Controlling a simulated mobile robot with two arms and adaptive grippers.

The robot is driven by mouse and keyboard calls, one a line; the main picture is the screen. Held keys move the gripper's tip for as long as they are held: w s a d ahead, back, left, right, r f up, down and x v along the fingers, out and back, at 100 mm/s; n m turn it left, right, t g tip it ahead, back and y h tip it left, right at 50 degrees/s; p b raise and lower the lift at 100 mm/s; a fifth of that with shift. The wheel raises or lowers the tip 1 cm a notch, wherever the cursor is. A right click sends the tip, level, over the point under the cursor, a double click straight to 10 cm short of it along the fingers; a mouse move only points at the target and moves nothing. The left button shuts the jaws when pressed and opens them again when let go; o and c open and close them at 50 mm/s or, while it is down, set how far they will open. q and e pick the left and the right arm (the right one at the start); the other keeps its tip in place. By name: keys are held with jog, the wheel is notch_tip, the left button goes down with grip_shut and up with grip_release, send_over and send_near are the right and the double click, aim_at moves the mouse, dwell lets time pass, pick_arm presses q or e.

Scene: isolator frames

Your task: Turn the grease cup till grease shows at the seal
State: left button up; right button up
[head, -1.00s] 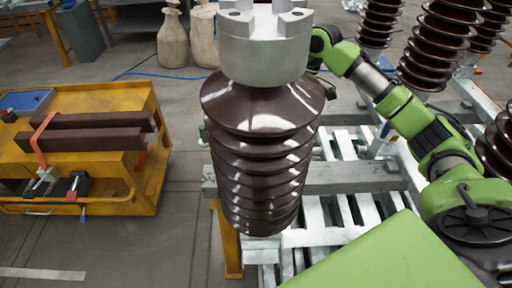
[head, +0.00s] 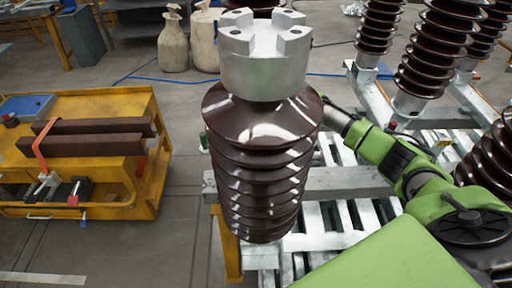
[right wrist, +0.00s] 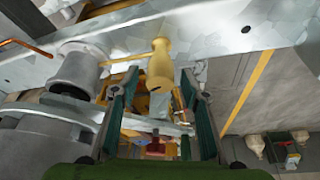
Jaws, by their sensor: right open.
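In the right wrist view a brass-yellow, bottle-shaped fitting (right wrist: 160,64), which looks like the grease cup, sits against a grey metal beam. My right gripper (right wrist: 156,92) is open, its dark green fingers on either side of the lower part of the fitting; I cannot tell whether they touch it. A grey cylindrical housing (right wrist: 76,70) is to the left; I cannot make out a seal or any grease. In the head view my green right arm reaches behind the brown ribbed insulator (head: 262,160), which hides the gripper. My left gripper is not in view.
A galvanised frame (head: 345,180) is under and beside the insulator, which has a slotted metal cap (head: 264,62). A yellow cart (head: 120,165) with brown bars is at left. More insulators (head: 445,45) are at upper right. Floor between cart and frame is clear.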

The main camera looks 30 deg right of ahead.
jog(key=shift+c, duration=0.4)
jog(key=c, duration=1)
jog(key=shift+r+p, duration=0.15)
jog(key=shift+p, duration=0.3)
jog(key=shift+c, duration=0.2)
jog(key=m+h+p, duration=0.1)
jog(key=m+p, duration=0.2)
jog(key=p, duration=0.2)
jog(key=m+t+h+p, duration=0.1)
jog(key=m+p, duration=0.2)
jog(key=p, duration=0.2)
jog(key=shift+a+r+m, duration=0.1)
jog(key=shift+r+m, duration=0.05)
jog(key=shift+m, duration=0.25)
jog(key=shift+f+m+h+p, duration=0.2)
jog(key=shift+m+h+p, duration=0.4)
jog(key=shift+m+p, duration=0.65)
jog(key=o, duration=1.1)
